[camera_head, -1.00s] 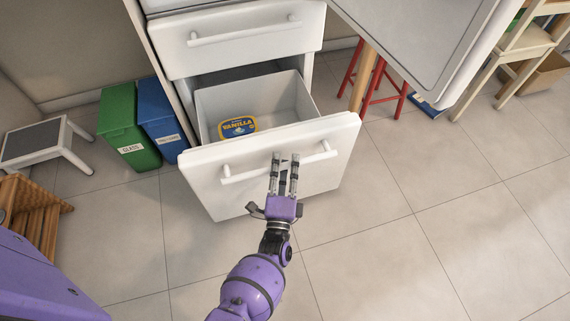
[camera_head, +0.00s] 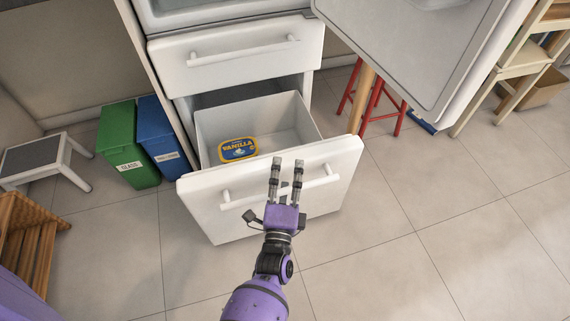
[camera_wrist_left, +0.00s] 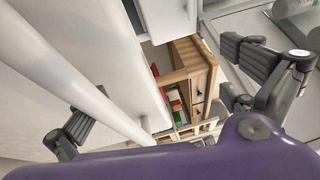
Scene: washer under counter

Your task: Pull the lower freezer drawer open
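The lower freezer drawer (camera_head: 225,215) stands pulled well out, its white box open to view. Its bar handle (camera_head: 237,202) runs across the front panel. The left wrist view shows the handle bar (camera_wrist_left: 75,75) close to one finger, with the other finger (camera_wrist_left: 250,60) well apart. The palm hides part of the handle, so I cannot tell whether the fingers touch it. My right gripper is not in view.
A vanilla tub (camera_head: 237,149) lies in the drawer. The upper drawer (camera_head: 240,70) is shut. A large door (camera_head: 415,55) hangs open at upper right. Green (camera_head: 122,150) and blue (camera_head: 163,140) bins stand left, a red stool (camera_head: 385,110) right. The floor in front is clear.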

